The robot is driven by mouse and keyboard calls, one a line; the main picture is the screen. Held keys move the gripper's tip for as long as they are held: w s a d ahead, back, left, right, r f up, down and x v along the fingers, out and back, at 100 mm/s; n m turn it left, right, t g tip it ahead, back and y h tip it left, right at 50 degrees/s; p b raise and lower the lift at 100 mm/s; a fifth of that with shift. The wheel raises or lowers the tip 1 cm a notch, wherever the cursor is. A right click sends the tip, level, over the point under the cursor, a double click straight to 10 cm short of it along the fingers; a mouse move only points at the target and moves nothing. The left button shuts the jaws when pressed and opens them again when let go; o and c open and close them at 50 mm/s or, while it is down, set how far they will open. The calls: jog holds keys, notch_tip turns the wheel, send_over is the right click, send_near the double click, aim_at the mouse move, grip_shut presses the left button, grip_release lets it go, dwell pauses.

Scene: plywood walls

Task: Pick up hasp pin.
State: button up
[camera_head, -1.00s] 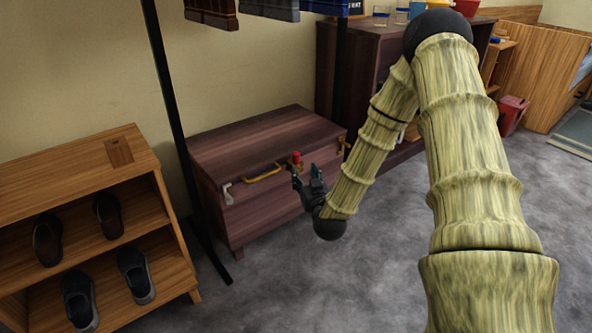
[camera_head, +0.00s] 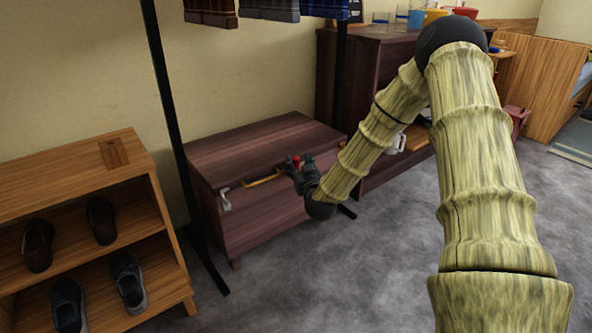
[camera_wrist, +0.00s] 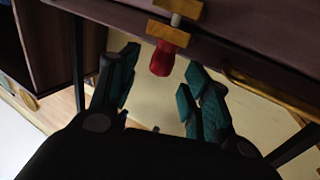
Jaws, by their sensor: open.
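The hasp pin (camera_wrist: 163,58) has a red grip and a pale shank. In the wrist view it sits in a brass hasp (camera_wrist: 168,33) on the chest's front edge. Its red grip also shows in the head view (camera_head: 296,160). The dark wooden chest (camera_head: 238,158) stands against the wall with its lid down. My gripper (camera_wrist: 160,72) is open, with its teal-padded fingers spread on either side of the red grip. The grip's end is near the line between the fingertips, and I see no contact. In the head view my gripper (camera_head: 301,168) partly hides the hasp.
A brass handle (camera_head: 262,178) and a pale metal latch (camera_head: 225,199) are on the chest front. A black rack post (camera_head: 172,100) stands at its left. A shoe shelf (camera_head: 150,215) is at lower left, and a dark cabinet (camera_head: 372,75) is behind. The grey floor ahead is clear.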

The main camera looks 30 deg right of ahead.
aim_at(297, 162)
jog(key=shift+b+x, duration=0.4)
jog(key=shift+x, duration=0.75)
grip_shut()
jog(key=shift+r, duration=0.1)
notch_tip(297, 162, up, 10)
jog(key=p, duration=0.5)
jog(key=shift+p, duration=0.35)
